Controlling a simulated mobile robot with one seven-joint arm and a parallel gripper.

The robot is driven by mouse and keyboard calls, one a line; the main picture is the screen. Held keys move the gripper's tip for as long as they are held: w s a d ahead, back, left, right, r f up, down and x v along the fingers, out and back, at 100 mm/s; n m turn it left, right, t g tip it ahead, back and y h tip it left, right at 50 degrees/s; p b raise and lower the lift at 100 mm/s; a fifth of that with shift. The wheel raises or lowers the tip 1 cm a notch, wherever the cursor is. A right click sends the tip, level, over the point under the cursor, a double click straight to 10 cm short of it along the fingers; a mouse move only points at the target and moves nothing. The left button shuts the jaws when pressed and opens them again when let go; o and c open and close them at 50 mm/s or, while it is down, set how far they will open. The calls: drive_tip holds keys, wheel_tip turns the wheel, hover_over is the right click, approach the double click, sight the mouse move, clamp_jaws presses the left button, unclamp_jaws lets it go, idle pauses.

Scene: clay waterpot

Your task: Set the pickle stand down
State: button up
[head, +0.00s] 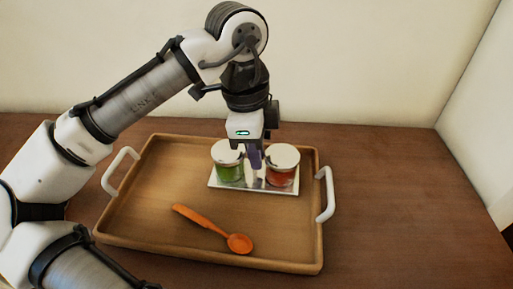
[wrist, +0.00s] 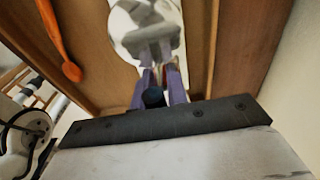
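The pickle stand (head: 251,189) is a pale, shiny base carrying a green jar (head: 229,172) and a red jar (head: 283,178), both with light lids. It is upright at the back right of the wooden tray (head: 150,215). I cannot tell whether its base touches the tray floor. My gripper (head: 255,162) points down between the jars, its purple fingers close together around the stand's middle. The part gripped is mostly hidden. In the wrist view the purple fingers (wrist: 160,82) reach toward the stand, and a shiny round lid (wrist: 140,25) shows beyond them.
An orange spoon (head: 212,230) lies in the front middle of the tray. The tray has white handles at its left (head: 120,168) and right (head: 325,195) ends. The tray's left part is clear. The brown table (head: 410,200) is bare to the right; walls stand behind and right.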

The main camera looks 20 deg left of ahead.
drive_tip(key=o, duration=0.4)
drive_tip(key=r, duration=0.4)
drive_tip(key=a+r+p, duration=0.1)
drive_tip(key=r, duration=0.7)
drive_tip(key=shift+s+a+r+p, duration=0.1)
drive_tip(key=shift+a+r+p, duration=0.1)
drive_tip(key=shift+p, duration=0.15)
